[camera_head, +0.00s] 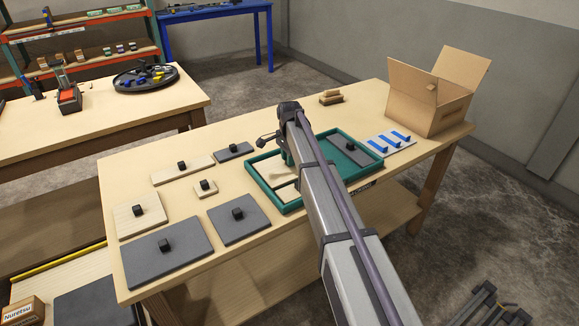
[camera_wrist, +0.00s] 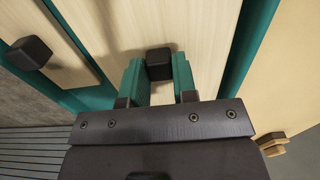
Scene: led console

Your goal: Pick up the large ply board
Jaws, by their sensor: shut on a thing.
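My gripper (camera_wrist: 159,80) is shut on the black knob (camera_wrist: 158,64) of a large ply board (camera_wrist: 135,22), with a teal finger on either side of it. This board lies between two teal strips in the wrist view. In the head view my arm hides the gripper and much of the teal tray (camera_head: 291,208). Pale ply (camera_head: 276,170) shows inside the tray, left of my arm. I cannot tell whether the held board is raised. Another ply board with a black knob (camera_wrist: 27,53) is at the wrist view's left.
A grey board (camera_head: 352,153) lies in the tray's right part. Several ply and grey boards with black knobs, such as a large grey one (camera_head: 150,262), lie on the table to the left.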

